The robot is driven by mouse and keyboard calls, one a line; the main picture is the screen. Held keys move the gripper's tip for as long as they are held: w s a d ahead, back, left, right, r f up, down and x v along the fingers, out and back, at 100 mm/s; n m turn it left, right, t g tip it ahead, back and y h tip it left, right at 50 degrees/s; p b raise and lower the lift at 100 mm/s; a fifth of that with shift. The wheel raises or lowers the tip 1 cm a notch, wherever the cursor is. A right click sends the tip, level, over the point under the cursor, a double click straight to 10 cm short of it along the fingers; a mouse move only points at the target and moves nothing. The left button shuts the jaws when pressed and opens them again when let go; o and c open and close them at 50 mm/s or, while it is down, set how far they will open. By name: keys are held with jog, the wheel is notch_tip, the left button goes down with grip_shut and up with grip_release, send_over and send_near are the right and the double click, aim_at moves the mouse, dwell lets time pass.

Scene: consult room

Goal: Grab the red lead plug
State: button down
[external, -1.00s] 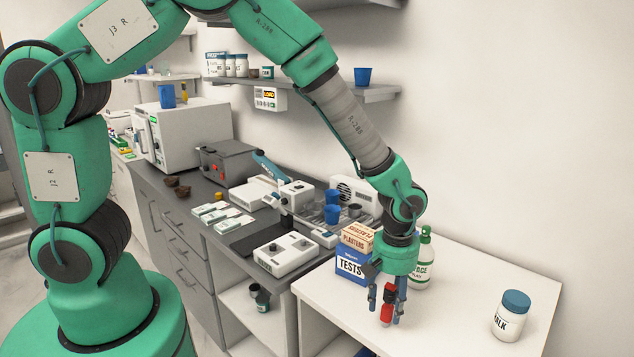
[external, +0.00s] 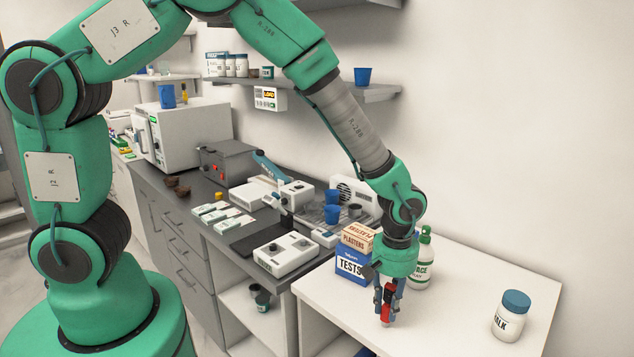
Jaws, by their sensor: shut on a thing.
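The red lead plug (external: 387,305) stands on the white table at the right, a small red piece with a dark part on it. My gripper (external: 389,308) points down over the table and is shut on the plug, with a finger on either side of it. The plug's lower end is at or very near the tabletop; I cannot tell whether it touches. The fingers hide part of the plug.
A blue TESTS box (external: 352,266) with a plasters box (external: 358,237) on it stands just behind my gripper, beside a green-capped bottle (external: 424,262). A blue-lidded jar (external: 511,316) stands at the right. The white table (external: 455,310) is clear between jar and gripper.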

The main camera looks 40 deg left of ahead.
aim_at(391, 285)
jog(key=shift+r, duration=0.1)
jog(key=shift+r, duration=0.75)
notch_tip(391, 285, up, 2)
jog(key=shift+r, duration=0.1)
jog(key=s+a+r, duration=0.1)
jog(key=s+a, duration=0.7)
jog(key=s, duration=0.5)
jog(key=shift+s+a+p, duration=0.25)
jog(key=shift+a+p, duration=0.05)
jog(key=shift+w+d+r, duration=0.1)
